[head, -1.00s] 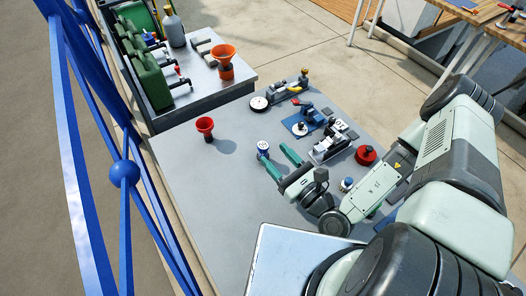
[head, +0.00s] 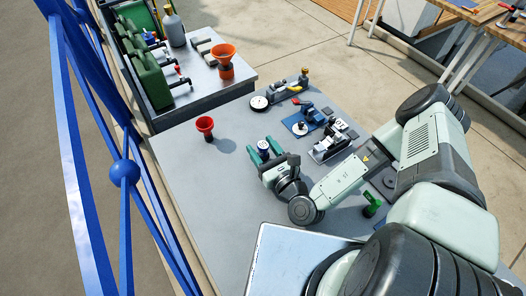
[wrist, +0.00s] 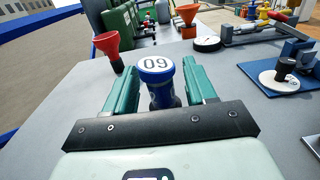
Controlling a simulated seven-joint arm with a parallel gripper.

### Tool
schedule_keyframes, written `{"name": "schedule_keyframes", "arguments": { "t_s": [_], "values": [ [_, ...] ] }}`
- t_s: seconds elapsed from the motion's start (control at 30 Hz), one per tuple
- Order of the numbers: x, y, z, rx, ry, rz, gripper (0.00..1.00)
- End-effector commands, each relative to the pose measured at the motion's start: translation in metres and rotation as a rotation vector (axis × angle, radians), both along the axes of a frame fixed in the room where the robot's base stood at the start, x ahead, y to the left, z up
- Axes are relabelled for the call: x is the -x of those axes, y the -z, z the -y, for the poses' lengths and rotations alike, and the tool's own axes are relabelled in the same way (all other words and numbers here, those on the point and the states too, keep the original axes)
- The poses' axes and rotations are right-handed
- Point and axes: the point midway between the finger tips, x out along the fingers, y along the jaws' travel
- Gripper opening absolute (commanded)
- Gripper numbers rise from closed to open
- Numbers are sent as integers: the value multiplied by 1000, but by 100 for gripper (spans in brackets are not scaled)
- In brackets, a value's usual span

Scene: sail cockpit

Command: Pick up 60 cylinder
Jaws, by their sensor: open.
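The 60 cylinder (head: 263,147) stands upright on the grey table. In the wrist view it is a dark blue cylinder (wrist: 157,68) with a white top, whose number reads upside down as 09. My gripper (head: 264,152) is open, with one green finger on each side of the cylinder. In the wrist view the jaws of my gripper (wrist: 159,82) show a gap beside the cylinder, clearest on the left. Contact on the right side is hard to tell. The lower part of the cylinder is partly hidden by the gripper body.
A red funnel (head: 205,125) stands to the left. A round white gauge (head: 259,103), a blue plate with a white disc (head: 299,129) and a metal clamp-like device (head: 332,148) lie behind and right. A green item (head: 372,205) is near my arm.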

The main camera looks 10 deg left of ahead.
Motion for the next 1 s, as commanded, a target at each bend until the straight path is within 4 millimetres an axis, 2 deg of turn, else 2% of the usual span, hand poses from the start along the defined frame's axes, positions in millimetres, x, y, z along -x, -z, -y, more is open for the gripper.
{"name": "schedule_keyframes", "arguments": {
  "t_s": [0.1,0.13,0.47,0.77,0.87,1.0],
  "values": [
    [0,0,0,0,0,0,55],
    [0,0,0,0,0,0,52],
    [0,0,0,0,0,0,3],
    [0,-7,0,-1,0,1,1],
    [0,-21,1,-2,0,2,1],
    [0,-51,0,-2,-1,2,1]
  ]
}}
